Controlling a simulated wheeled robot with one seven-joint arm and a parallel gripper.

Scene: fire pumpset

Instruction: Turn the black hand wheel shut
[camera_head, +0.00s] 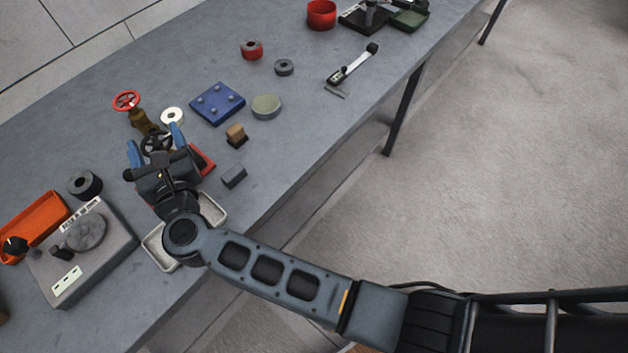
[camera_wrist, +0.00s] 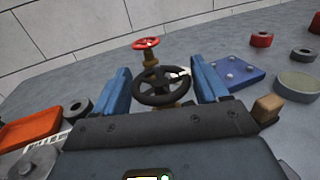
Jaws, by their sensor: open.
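The black hand wheel (camera_wrist: 163,86) sits between the two blue fingers of my gripper (camera_wrist: 160,90) in the wrist view. Its rim and spokes face me, and the fingers are apart with gaps to the rim on both sides. In the head view the black hand wheel (camera_head: 156,141) shows between the blue fingertips of my gripper (camera_head: 156,146), partly hidden by the gripper body. A brass valve with a red hand wheel (camera_head: 127,100) stands just behind it; the red wheel also shows in the wrist view (camera_wrist: 146,43).
Close on the right are a white ring (camera_head: 172,116), a blue block with studs (camera_head: 217,103) and a small wooden block (camera_head: 236,135). An orange tray (camera_head: 35,226) and a grey box with a round disc (camera_head: 82,262) lie left. The bench's right front edge is mostly clear.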

